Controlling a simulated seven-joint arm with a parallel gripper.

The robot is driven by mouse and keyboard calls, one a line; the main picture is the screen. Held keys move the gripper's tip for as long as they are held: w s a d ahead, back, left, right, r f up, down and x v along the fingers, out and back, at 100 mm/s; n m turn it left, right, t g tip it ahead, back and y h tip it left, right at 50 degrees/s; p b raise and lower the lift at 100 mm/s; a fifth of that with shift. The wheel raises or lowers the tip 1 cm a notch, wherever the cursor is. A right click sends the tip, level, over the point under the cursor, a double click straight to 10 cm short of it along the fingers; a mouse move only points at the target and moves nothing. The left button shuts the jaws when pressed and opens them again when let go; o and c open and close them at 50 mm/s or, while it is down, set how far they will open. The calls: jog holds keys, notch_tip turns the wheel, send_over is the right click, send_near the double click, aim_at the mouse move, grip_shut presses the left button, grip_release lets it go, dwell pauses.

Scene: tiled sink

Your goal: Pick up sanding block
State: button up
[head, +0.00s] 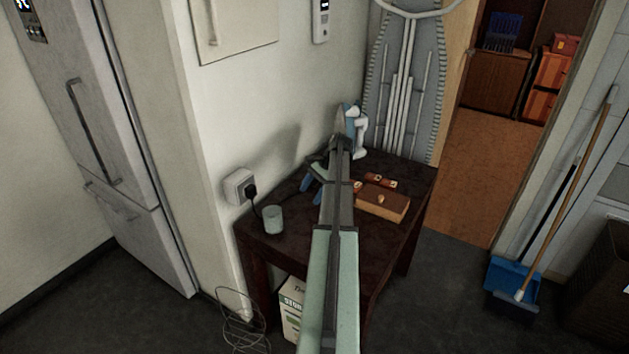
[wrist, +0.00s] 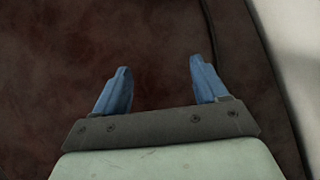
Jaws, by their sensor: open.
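A brown brick-shaped block (head: 385,207) with a small knob on top lies on the right side of the dark table (head: 290,247); it looks like the sanding block. My gripper (head: 310,181) is over the left-back part of the table, to the left of the block and apart from it. In the wrist view my gripper (wrist: 159,66) has its two blue fingers spread apart with nothing between them. The block is not in the wrist view. My arm crosses the middle of the head view and hides part of the table.
A pale green cup (head: 273,220) stands at the table's left front. A reddish-brown item (head: 380,180) lies behind the block. An iron (head: 358,135) stands at the back. A cord (head: 255,205) hangs from a wall socket (head: 240,187). Wall borders the table's left side.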

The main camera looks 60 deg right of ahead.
jog(key=w+d+r+n+g+h, duration=0.2)
jog(key=w+d+r+h, duration=0.15)
jog(key=d+r, duration=0.2)
jog(key=w+d+r+n+g+h, duration=0.1)
jog(key=w+d+r+n+h, duration=0.1)
jog(key=w+d+r, duration=0.4)
jog(key=f, duration=0.3)
jog(key=s+d+f, duration=0.1)
jog(key=f, duration=0.6)
jog(key=shift+s+d+f, duration=0.2)
jog(key=shift+s+f, duration=0.05)
jog(key=shift+s, duration=0.05)
jog(key=shift+s+d+f, duration=0.1)
jog(key=shift+s+f, duration=0.1)
jog(key=shift+f, duration=1.1)
jog(key=shift+s+f, duration=0.15)
jog(key=shift+f, duration=1.15)
jog(key=c, duration=1.1)
jog(key=shift+r, duration=0.2)
notch_tip(320, 180, up, 10)
jog(key=shift+f, duration=0.1)
